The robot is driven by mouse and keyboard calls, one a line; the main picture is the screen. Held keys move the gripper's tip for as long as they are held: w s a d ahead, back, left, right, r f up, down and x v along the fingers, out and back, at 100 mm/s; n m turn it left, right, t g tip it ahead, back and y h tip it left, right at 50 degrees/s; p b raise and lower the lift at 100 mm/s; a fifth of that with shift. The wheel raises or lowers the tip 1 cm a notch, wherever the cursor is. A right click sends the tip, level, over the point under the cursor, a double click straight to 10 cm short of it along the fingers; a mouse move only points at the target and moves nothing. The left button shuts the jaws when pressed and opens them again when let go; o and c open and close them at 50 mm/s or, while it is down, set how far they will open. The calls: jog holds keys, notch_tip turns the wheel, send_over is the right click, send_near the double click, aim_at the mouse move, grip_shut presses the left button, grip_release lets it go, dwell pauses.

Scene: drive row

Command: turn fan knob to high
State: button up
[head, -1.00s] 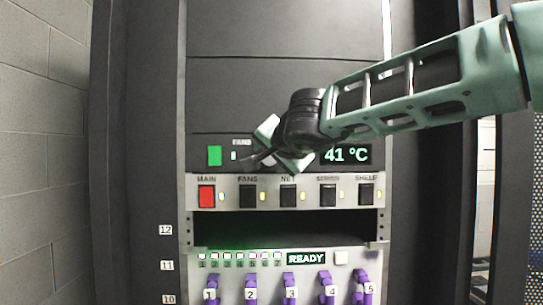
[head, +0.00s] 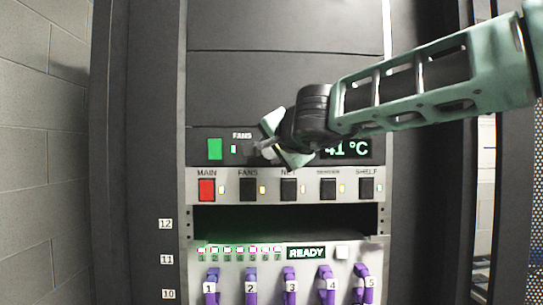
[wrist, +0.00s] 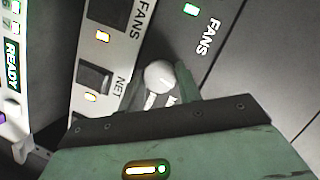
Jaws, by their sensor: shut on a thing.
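The fan knob (wrist: 160,75) is a pale round knob on the dark fan panel (head: 200,160). In the wrist view it sits between the two fingers of my gripper (wrist: 160,88), which is shut on it. Pale marks show on the panel beside the knob, partly hidden, so I cannot read its setting. In the head view my gripper (head: 268,148) reaches in from the right and largely covers the knob. The FANS label (head: 242,135) is visible just left of the gripper.
A green button (head: 215,149) is left on the fan panel. A 41 °C display (head: 350,149) is partly covered by my gripper. Just below is a row of switches with a red MAIN switch (head: 206,190).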

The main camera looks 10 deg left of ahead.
jog(key=m+b, duration=0.1)
jog(key=b, duration=0.1)
jog(key=f+m+y+b, duration=0.1)
jog(key=m+b, duration=0.1)
jog(key=b, duration=0.1)
jog(key=shift+d+m+t+y+b, duration=0.1)
jog(key=shift+m+t+y+b, duration=0.2)
jog(key=m+t+y+b, duration=0.1)
jog(key=m+b, duration=0.3)
jog(key=b, duration=0.3)
jog(key=shift+f, duration=0.2)
jog(key=m+t+b, duration=0.2)
jog(key=m+b, duration=0.2)
jog(key=b, duration=0.2)
jog(key=shift+m, duration=0.3)
jog(key=m+b, duration=0.2)
jog(key=shift+r+m+t, duration=0.1)
jog(key=shift+m+t, duration=0.3)
jog(key=shift+r+b, duration=0.15)
jog(key=shift+b, duration=0.2)
jog(key=o, duration=1)
jog(key=shift+c, duration=0.2)
jog(key=b+v, duration=0.7)
jog(key=v, duration=1)
jog(key=shift+s, duration=0.15)
